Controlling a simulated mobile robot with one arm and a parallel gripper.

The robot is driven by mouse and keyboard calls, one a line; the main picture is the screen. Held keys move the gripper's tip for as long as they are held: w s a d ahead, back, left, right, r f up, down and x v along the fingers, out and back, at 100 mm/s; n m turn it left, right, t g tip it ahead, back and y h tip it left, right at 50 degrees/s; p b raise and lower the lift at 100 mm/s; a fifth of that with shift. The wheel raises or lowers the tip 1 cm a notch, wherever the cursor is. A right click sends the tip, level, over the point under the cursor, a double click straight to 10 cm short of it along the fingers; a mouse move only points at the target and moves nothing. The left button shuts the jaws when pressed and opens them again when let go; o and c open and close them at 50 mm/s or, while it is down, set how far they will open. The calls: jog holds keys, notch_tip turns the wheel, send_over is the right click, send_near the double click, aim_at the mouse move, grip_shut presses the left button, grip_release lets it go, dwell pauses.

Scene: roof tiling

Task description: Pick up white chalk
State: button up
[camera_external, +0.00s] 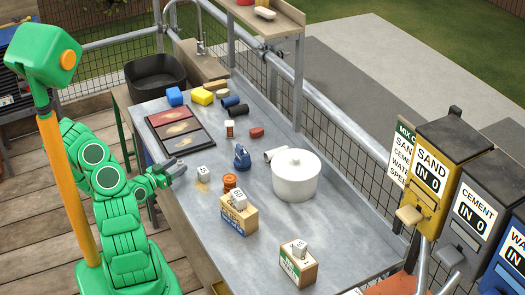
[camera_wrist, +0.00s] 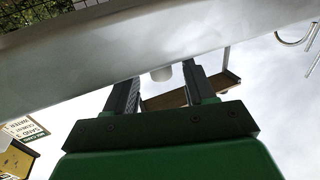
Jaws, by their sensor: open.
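My gripper (camera_external: 176,168) is at the left edge of the metal table (camera_external: 330,235) in the external view, apart from the objects on it. Its two fingers (camera_wrist: 160,88) are spread with nothing held between them in the wrist view. A short white cylinder (camera_external: 273,154) lies on the table against the left side of the white lidded pot (camera_external: 297,177); I cannot tell for sure that it is the chalk. Beyond the fingertips, the wrist view shows a small white rounded thing (camera_wrist: 161,74) that I cannot identify.
Near my gripper are a small white-topped block (camera_external: 203,172), a blue item (camera_external: 242,157) and orange-brown discs (camera_external: 229,182). Two boxes (camera_external: 238,217) (camera_external: 297,265) stand nearer the front.

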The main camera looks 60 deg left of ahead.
aim_at(183, 161)
jog(key=shift+x, duration=1.2)
jog(key=c, duration=1)
jog(key=shift+r, duration=5)
